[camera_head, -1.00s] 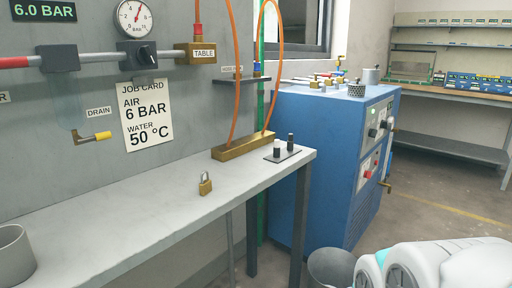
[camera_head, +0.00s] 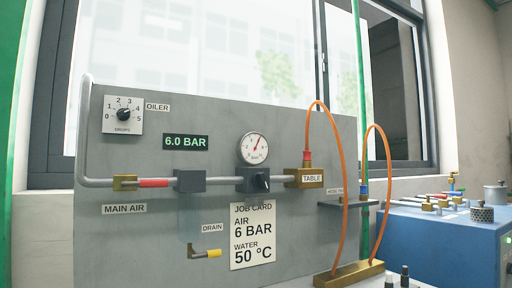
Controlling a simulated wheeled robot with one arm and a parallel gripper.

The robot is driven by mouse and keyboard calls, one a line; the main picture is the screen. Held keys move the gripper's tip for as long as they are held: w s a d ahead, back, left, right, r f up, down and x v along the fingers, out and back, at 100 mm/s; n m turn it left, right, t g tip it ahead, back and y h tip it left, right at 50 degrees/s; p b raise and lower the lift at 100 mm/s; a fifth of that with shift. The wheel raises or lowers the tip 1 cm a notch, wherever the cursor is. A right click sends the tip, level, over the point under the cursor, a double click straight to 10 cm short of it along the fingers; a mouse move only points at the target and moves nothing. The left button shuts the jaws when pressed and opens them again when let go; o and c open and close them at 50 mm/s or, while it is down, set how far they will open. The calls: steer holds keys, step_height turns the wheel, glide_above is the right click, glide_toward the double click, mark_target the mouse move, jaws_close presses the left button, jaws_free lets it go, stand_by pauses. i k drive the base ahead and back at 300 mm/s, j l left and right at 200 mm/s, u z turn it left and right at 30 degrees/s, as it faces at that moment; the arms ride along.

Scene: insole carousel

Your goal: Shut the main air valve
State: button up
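The main air valve (camera_head: 124,183) is a brass body on the grey pipe at the left of the grey panel, above the label MAIN AIR (camera_head: 124,208). Its red lever (camera_head: 152,183) points right and lies in line with the pipe. The pressure gauge (camera_head: 253,149) and the green display (camera_head: 185,142) are on the same panel, and the display reads 6.0 BAR. My gripper is not in view.
An oiler dial (camera_head: 123,115) is above the valve. A drain tap (camera_head: 206,254) with a yellow handle, a job card (camera_head: 253,237) and a regulator knob (camera_head: 262,183) are to the right. Orange hoses (camera_head: 343,190) loop in front of the panel's right end. A blue machine (camera_head: 450,240) stands at right.

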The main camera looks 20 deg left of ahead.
mark_target(143, 183)
steer(key=u, duration=1.8)
steer(key=k+j+u, duration=0.2)
steer(key=j, duration=0.2)
steer(key=k+j+u, duration=0.2)
steer(key=j, duration=0.2)
steer(key=i+l, duration=0.15)
steer(key=l, duration=0.2)
steer(key=i+l, duration=0.2)
steer(key=l, duration=0.15)
